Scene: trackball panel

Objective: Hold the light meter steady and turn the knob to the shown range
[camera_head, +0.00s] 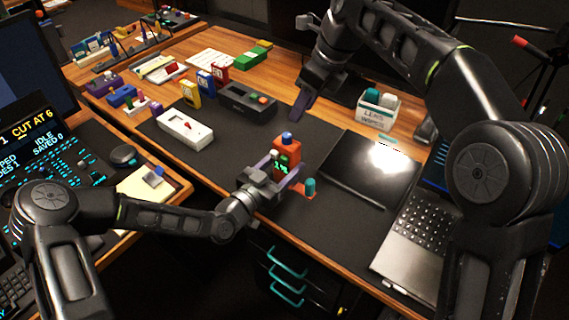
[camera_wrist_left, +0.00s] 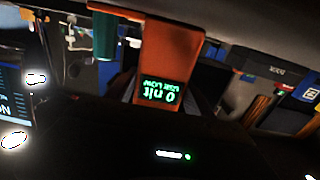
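The light meter (camera_head: 287,151) is an orange upright device at the front of the dark mat, with a blue knob (camera_head: 287,135) on top and a small green display. A teal cylinder (camera_head: 310,186) stands on an orange part at its right. In the left wrist view the meter (camera_wrist_left: 172,50) appears inverted, its display seeming to read "0 nit" and "USE LOW". My left gripper (camera_head: 279,172) has its fingers on either side of the meter's lower body; contact is unclear. My right gripper (camera_head: 303,104) hangs above the mat behind the meter, apart from it; its finger gap is hidden.
A glossy dark panel (camera_head: 371,165), a laptop (camera_head: 416,235) and a lens wipes box (camera_head: 377,112) are to the right. Bare mat lies left of the meter.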

